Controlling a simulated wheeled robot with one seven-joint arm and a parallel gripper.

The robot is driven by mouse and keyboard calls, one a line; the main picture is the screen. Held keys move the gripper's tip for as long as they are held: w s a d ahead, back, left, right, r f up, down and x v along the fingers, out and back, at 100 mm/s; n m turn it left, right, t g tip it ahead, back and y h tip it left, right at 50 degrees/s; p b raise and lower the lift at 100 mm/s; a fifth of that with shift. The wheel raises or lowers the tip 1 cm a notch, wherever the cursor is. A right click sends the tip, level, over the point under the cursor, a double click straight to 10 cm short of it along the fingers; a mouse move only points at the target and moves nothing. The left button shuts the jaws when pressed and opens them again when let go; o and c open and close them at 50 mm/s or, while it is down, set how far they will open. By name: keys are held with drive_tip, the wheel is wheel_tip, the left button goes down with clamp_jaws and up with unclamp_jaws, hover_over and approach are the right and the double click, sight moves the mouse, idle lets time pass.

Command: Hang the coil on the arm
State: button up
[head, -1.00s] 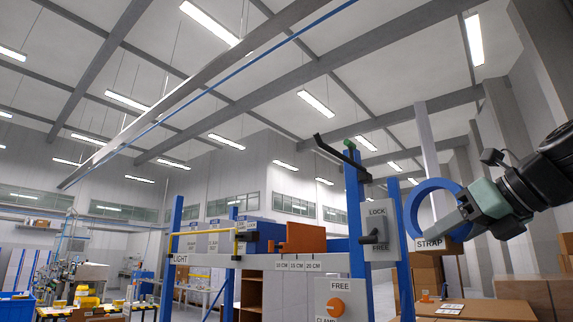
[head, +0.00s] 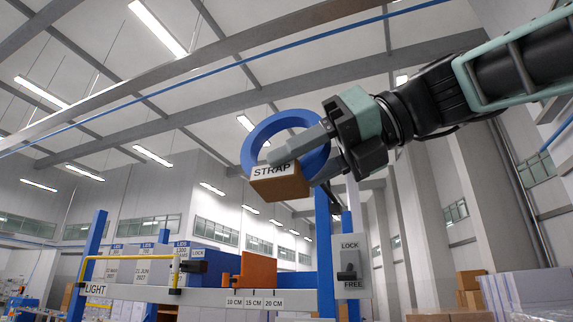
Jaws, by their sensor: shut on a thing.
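The coil (head: 252,140) is a blue ring held up high in the head view, left of the centre. A brown block (head: 280,187) labelled STRAP shows at its lower edge. My gripper (head: 298,158) is shut on the coil from the right, its grey fingers across the ring.
A LOCK/FREE lever panel (head: 349,268) is right of the post. A yellow rail (head: 120,257) stands at left.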

drive_tip(key=w+d+f+p, duration=0.1)
drive_tip(key=w+d, duration=0.1)
drive_tip(key=w, duration=0.4)
drive_tip(key=w+d+f+p, duration=0.1)
drive_tip(key=w+d+p, duration=0.1)
drive_tip(key=w, duration=0.4)
drive_tip(key=shift+w+d+f, duration=0.25)
drive_tip(key=shift+w+d, duration=0.05)
drive_tip(key=shift+w, duration=0.05)
idle(1.1)
drive_tip(key=shift+f, duration=0.1)
idle(0.5)
drive_tip(key=o, duration=1.1)
drive_tip(key=shift+o, duration=0.2)
drive_tip(key=shift+d, duration=0.1)
drive_tip(key=b+v, duration=0.3)
drive_tip(key=v, duration=1.4)
